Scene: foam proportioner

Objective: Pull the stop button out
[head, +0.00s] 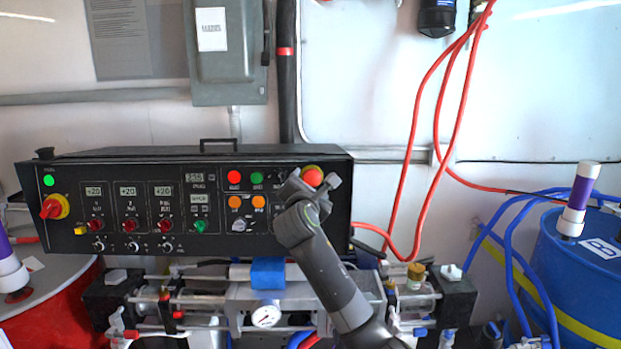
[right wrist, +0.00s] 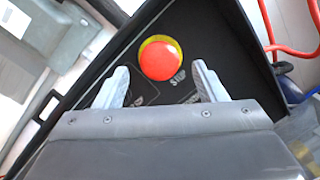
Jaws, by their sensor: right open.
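The stop button (head: 312,176) is a round red mushroom head on a yellow ring, at the upper right of the black control panel (head: 275,225). In the right wrist view the red button (right wrist: 160,60) lies just beyond the fingertips, roughly midway between them, with the word STOP beside it. My right gripper (head: 314,186) is in front of the panel at the button and hides part of it in the head view. In the right wrist view its two fingers (right wrist: 161,78) are spread apart with nothing between them. My left gripper is not in view.
A red rotary switch (head: 52,208) on a yellow plate is at the panel's left end. Small knobs and coloured buttons fill the panel. Below are pump parts and a gauge (head: 265,316). Red hoses (head: 408,180) hang to the right, beside a blue drum (head: 575,270).

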